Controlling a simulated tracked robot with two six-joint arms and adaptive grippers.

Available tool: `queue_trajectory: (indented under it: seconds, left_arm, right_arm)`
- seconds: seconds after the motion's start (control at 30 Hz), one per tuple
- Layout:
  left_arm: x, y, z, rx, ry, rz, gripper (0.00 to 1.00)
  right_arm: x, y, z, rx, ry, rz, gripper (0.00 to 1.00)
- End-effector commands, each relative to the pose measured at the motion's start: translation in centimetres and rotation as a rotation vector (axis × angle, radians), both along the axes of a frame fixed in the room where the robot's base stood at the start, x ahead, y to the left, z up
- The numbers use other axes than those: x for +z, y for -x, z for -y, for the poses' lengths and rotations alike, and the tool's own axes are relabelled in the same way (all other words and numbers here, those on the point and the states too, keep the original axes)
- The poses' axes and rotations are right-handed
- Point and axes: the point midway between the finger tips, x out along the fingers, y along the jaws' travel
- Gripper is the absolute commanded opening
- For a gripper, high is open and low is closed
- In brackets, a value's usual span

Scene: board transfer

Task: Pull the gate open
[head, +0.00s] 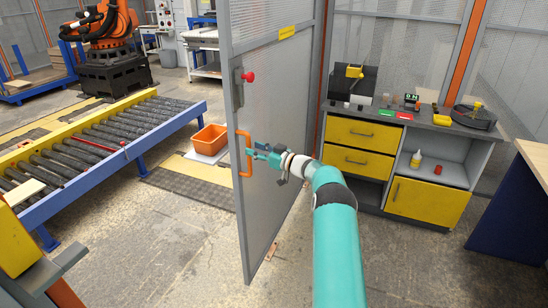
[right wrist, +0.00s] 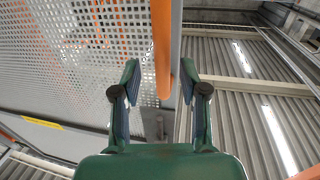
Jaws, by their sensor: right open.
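The gate (head: 280,120) is a grey framed mesh panel with a yellow label, standing swung out at an angle in the middle of the head view. Its orange handle (head: 243,153) is on the left edge, below a red knob (head: 248,77). My right gripper (head: 256,151) is at the handle. In the right wrist view the open fingers (right wrist: 161,72) point at the orange handle bar (right wrist: 162,45), which appears between or just beyond the fingertips; I cannot tell whether they touch it. My left gripper is not in view.
A roller conveyor (head: 95,135) with a blue frame stands to the left, with an orange crate (head: 209,139) near the gate. A workbench with yellow drawers (head: 365,133) stands behind to the right. A blue-sided table (head: 512,205) is at the right edge. Floor around the gate's foot is mostly clear.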

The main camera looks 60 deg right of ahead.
Motion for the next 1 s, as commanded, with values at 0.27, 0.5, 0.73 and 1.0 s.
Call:
queue_trajectory:
  seconds: [0.27,0.5,0.73,1.0]
  left_arm:
    - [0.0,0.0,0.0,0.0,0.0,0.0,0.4]
    - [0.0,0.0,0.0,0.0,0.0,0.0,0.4]
    - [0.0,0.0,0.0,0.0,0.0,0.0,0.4]
    - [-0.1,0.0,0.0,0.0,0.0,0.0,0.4]
  right_arm:
    - [0.0,5.7,-0.5,-0.002,0.0,0.0,0.43]
    - [0.0,8.2,-0.9,0.001,0.0,0.002,0.43]
    - [0.0,8.6,-1.0,0.002,0.0,0.003,0.43]
    - [-0.8,7.3,-1.8,0.0,-0.025,0.006,0.43]
